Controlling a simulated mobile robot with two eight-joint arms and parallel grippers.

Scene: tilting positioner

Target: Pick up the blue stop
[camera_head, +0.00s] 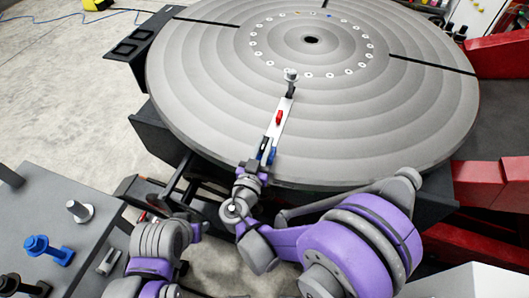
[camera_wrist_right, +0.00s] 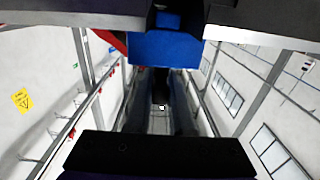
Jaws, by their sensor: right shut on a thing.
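The blue stop (camera_wrist_right: 168,48) shows as a blue block at the top of the right wrist view, between the dark jaws. In the head view blue shows at the near end of a pale bar (camera_head: 274,130), by my right gripper (camera_head: 266,156). My right gripper is shut on the blue stop over the near rim of the round table (camera_head: 200,100). I cannot tell whether the stop touches the bar or the table. My left arm shows at the lower left, but its gripper cannot be made out.
A red handle (camera_head: 279,117) sits on the bar, which ends at an upright clamp post (camera_head: 290,78). A grey side table (camera_head: 60,190) at the left holds a blue bolt-like piece (camera_head: 47,249) and a metal peg (camera_head: 79,211). Red frame parts (camera_head: 495,185) stand at the right.

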